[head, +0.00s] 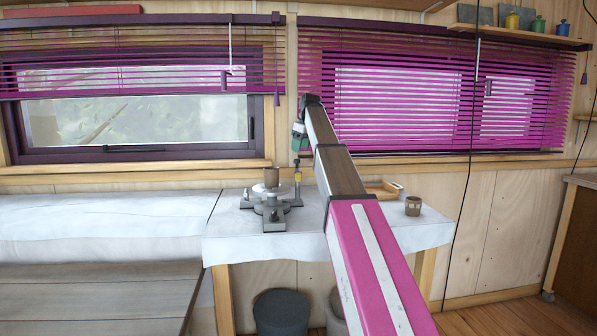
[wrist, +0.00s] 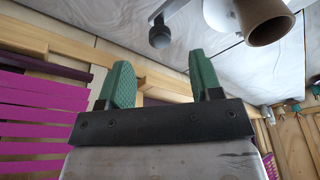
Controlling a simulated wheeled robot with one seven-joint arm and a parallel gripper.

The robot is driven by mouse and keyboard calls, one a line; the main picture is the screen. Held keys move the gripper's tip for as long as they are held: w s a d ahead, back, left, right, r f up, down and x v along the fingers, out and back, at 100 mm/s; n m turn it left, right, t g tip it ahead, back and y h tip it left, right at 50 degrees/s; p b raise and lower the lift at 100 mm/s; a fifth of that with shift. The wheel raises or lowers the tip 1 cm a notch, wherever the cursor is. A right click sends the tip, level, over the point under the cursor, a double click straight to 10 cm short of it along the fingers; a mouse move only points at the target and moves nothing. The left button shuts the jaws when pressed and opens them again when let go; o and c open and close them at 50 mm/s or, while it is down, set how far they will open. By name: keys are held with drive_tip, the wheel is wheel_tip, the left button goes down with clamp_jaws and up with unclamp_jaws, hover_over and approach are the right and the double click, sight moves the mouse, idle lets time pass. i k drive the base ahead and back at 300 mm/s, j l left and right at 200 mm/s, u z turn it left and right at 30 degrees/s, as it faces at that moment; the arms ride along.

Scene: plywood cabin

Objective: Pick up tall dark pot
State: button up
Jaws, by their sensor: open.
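A dark brown, open-topped pot (head: 271,177) stands upright on a grey metal stand (head: 270,212) on the white-covered table. What looks like the same pot (wrist: 268,28) shows at the upper right in the wrist view, cut off by the frame edge. A smaller brown pot (head: 412,206) stands at the table's right. I cannot tell for certain which one is the named pot. My gripper (head: 299,148) hangs above the table, just right of and above the stand. Its two green fingers (wrist: 161,62) are open, with nothing between them.
A knobbed rod (wrist: 159,36) rises by the stand. A wooden object (head: 384,190) lies behind my arm on the white table (head: 235,228). Magenta blinds (head: 400,95) hang close behind. A grey bin (head: 281,312) stands underneath. Small coloured pots (head: 512,20) sit on a high shelf.

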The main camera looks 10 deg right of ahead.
sight(271, 174)
drive_tip(key=k, duration=1)
